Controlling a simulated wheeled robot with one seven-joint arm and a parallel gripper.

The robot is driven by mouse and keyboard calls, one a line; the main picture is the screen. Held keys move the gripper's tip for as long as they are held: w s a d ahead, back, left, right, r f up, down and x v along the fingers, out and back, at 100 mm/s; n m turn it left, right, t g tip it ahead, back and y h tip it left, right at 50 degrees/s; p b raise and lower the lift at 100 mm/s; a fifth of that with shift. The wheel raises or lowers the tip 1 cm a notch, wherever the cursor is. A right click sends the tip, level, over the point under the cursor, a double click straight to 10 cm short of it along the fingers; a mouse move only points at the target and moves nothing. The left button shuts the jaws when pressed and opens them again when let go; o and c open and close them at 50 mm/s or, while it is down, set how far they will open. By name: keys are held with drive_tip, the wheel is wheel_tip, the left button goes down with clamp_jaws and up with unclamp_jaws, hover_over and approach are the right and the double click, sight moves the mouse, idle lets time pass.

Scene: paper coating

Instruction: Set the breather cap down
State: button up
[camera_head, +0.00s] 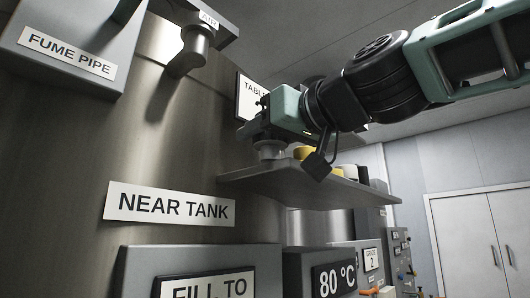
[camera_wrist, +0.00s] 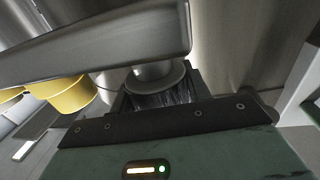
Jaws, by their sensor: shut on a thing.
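The breather cap (camera_head: 269,150) is a grey, round, flanged piece below the end of my arm. My gripper (camera_head: 265,138) is shut on it, over the left part of a grey shelf (camera_head: 300,185). In the wrist view the cap's round rim (camera_wrist: 155,84) shows between the dark fingers of my gripper (camera_wrist: 160,100). The cap is low over the shelf; I cannot tell whether its underside touches it. The shelf's raised edge hides part of the view.
A yellow item (camera_head: 303,152) stands on the shelf to the right of the cap; it also shows in the wrist view (camera_wrist: 68,94). The near tank (camera_head: 190,150) rises close on the left. A pipe end (camera_head: 194,50) hangs above. A table sign (camera_head: 250,92) is behind my gripper.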

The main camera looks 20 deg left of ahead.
drive_tip(key=shift+f, duration=0.4)
drive_tip(key=shift+f, duration=0.15)
drive_tip(key=o, duration=1)
drive_tip(key=shift+r, duration=0.25)
drive_tip(key=b+v, duration=0.5)
drive_tip(key=v, duration=0.7)
